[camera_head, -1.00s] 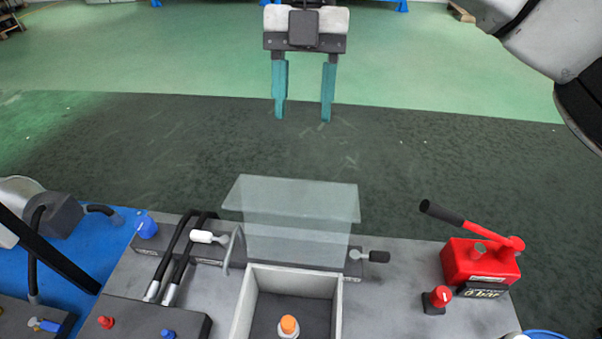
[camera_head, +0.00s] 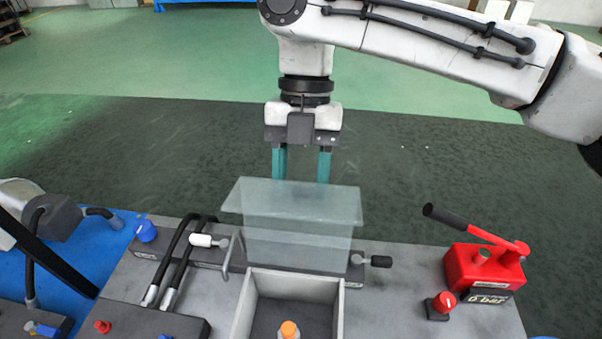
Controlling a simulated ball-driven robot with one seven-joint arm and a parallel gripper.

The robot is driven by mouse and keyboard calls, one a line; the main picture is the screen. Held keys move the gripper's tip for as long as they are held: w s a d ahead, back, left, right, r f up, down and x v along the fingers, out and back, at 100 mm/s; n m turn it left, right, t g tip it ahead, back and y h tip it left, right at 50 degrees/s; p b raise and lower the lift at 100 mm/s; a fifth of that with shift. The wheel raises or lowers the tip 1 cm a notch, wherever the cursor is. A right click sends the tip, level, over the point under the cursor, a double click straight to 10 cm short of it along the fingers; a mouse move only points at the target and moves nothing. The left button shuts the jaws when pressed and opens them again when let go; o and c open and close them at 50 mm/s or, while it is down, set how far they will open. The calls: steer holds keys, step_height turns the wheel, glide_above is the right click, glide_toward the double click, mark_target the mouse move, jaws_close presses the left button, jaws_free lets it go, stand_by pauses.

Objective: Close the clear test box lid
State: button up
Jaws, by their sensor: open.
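The clear test box lid (camera_head: 298,222) stands raised at the back of the test box, a translucent panel with a bent upper edge. The test box (camera_head: 341,312) is an open grey-walled box at the bottom middle. An orange-capped part (camera_head: 289,329) stands inside it. My gripper (camera_head: 301,180) points down behind the lid, its two teal fingers apart with nothing between them. The fingertips are hidden behind the lid's upper edge, and I cannot tell whether they touch it.
A red hand pump (camera_head: 483,267) with a black-gripped lever stands on the right of the grey bench (camera_head: 400,300). A red knob (camera_head: 443,302) sits beside it. Black hoses (camera_head: 172,262) and a white-handled lever (camera_head: 208,241) are left of the lid. The dark floor behind is clear.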

jaws_close()
stand_by(0.4)
